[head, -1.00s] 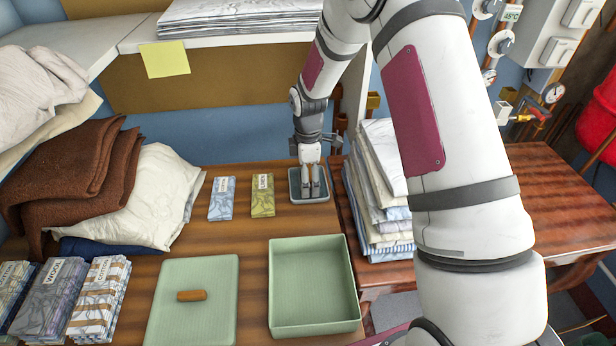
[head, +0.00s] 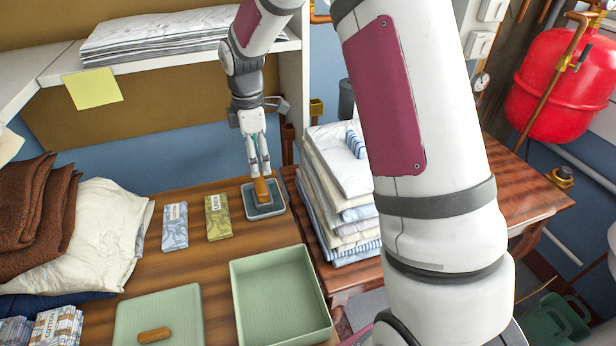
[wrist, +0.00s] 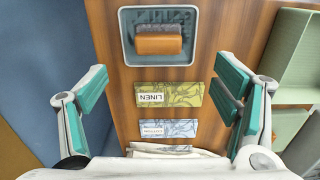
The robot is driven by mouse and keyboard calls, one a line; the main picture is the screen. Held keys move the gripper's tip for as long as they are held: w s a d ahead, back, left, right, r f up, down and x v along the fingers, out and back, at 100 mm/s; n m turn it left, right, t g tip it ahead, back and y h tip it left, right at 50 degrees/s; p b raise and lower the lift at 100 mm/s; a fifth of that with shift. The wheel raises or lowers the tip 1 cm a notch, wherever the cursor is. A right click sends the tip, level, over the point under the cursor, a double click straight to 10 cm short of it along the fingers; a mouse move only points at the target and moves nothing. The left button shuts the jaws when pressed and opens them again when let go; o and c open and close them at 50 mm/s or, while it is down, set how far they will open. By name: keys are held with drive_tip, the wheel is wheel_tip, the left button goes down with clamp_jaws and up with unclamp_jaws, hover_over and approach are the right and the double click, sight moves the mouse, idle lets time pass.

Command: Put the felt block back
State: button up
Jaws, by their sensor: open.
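The felt block (head: 263,191), with an orange-brown wooden top and a grey lower part, sits in a shallow blue-grey tray (head: 280,206) on the wooden table. Both also show in the wrist view, the block (wrist: 158,41) lying crosswise inside the tray (wrist: 127,55). My gripper (head: 260,172) points down just above the block in the head view. In the wrist view my gripper (wrist: 160,92) has its teal-padded fingers spread wide, with nothing between them. The block's underside is hidden.
Blue (head: 175,226) and green LINEN (head: 218,217) packets lie left of the tray. An open green box (head: 275,300) and a green lid with a wooden handle (head: 154,335) are nearer. Folded linens (head: 335,200) stand close on the right. A shelf (head: 190,50) overhangs behind.

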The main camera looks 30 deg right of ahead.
drive_tip(key=s+r+m+t, duration=0.2)
drive_tip(key=s+r+m, duration=0.6)
drive_tip(key=s+r, duration=0.8)
drive_tip(key=s+m+t, duration=0.1)
drive_tip(key=s+m, duration=0.6)
drive_tip(key=s, duration=1)
drive_tip(key=shift+s+d+r+m+t, duration=0.15)
drive_tip(key=shift+s+r+m+t, duration=0.15)
drive_tip(key=shift+r+t, duration=0.1)
drive_tip(key=shift+r+p, duration=0.65)
drive_tip(key=shift+r, duration=0.15)
